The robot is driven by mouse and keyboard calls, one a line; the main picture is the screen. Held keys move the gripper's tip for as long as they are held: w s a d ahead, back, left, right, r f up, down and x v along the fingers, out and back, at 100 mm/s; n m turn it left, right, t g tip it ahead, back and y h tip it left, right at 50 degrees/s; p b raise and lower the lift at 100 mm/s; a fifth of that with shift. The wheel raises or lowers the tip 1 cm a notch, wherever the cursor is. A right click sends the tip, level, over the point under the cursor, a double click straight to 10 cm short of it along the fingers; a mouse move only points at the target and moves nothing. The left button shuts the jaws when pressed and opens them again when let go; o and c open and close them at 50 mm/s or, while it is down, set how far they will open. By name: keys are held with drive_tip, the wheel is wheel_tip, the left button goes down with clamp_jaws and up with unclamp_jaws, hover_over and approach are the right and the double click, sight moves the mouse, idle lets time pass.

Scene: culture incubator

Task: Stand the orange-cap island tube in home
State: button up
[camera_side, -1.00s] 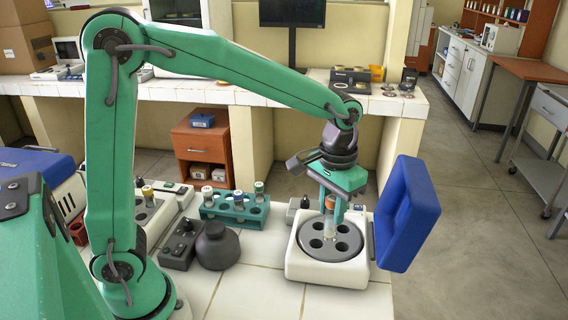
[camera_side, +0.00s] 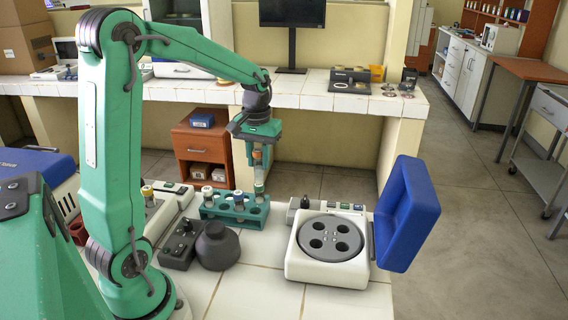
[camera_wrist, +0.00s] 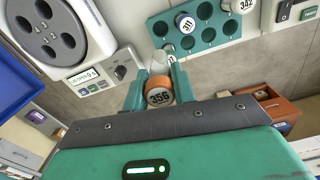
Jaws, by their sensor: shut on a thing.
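My gripper (camera_side: 258,166) is shut on the orange-cap tube (camera_side: 257,157) and holds it upright over the right end of the green rack (camera_side: 221,213). In the wrist view, the orange cap (camera_wrist: 159,82) sits between my fingers, with a label reading 356. A white-cap tube (camera_side: 207,193) and a blue-cap tube (camera_side: 238,199) stand in the rack; the wrist view shows the blue cap's 311 label (camera_wrist: 186,23). The held tube's lower end overlaps the rack's right end, so I cannot tell its exact height or what is directly behind it.
A white device with a grey four-hole rotor (camera_side: 331,237) stands to the right, its blue lid (camera_side: 408,214) open. A dark round pot (camera_side: 216,246) and a dark control box (camera_side: 180,245) stand in front of the rack. Another capped tube (camera_side: 148,194) stands at the left.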

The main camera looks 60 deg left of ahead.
drive_tip(key=s+a+n, duration=0.2)
drive_tip(key=s+a, duration=0.3)
drive_tip(key=a, duration=0.4)
drive_tip(key=shift+s+f+n, duration=0.15)
drive_tip(key=shift+f+n, duration=0.05)
drive_tip(key=shift+n, duration=0.1)
drive_tip(key=shift+f, duration=0.1)
drive_tip(key=shift+f, duration=2.8)
drive_tip(key=shift+f, duration=0.5)
drive_tip(key=shift+f, duration=0.5)
drive_tip(key=shift+f, duration=0.35)
drive_tip(key=shift+f, duration=1.5)
